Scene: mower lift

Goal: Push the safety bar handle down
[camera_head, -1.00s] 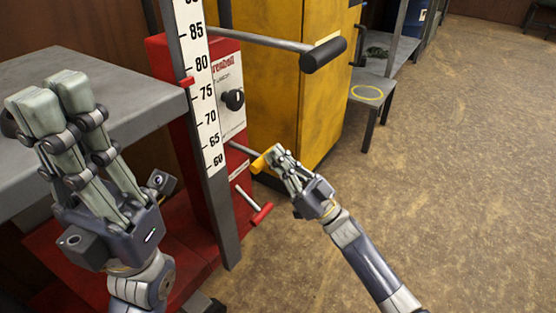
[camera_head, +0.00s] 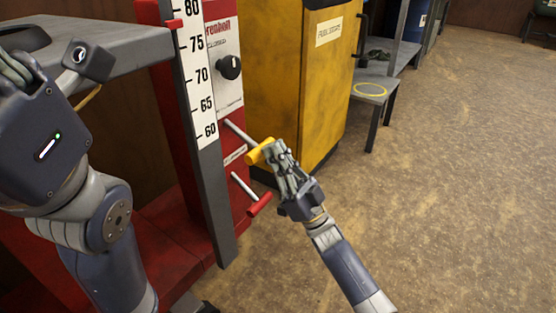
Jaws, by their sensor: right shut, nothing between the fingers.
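A yellow handle (camera_head: 259,151) sits on the end of a metal rod that sticks out from the red lift column (camera_head: 229,180). A red handle (camera_head: 260,205) on a second rod is below it. Neither carries a name I can read, so I cannot tell for sure which one is the safety bar handle. My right gripper (camera_head: 277,154) is shut and empty, its fingertips at the right end of the yellow handle, touching it or very close. My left gripper (camera_head: 18,70) is at the left edge, partly cut off, over the grey platform; its opening is unclear.
A grey upright with a numbered scale (camera_head: 199,75) stands left of the handles. A black knob (camera_head: 229,67) is on the panel above them. The grey platform (camera_head: 115,50) is at upper left. A yellow cabinet (camera_head: 297,90) stands behind. The floor (camera_head: 455,170) on the right is clear.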

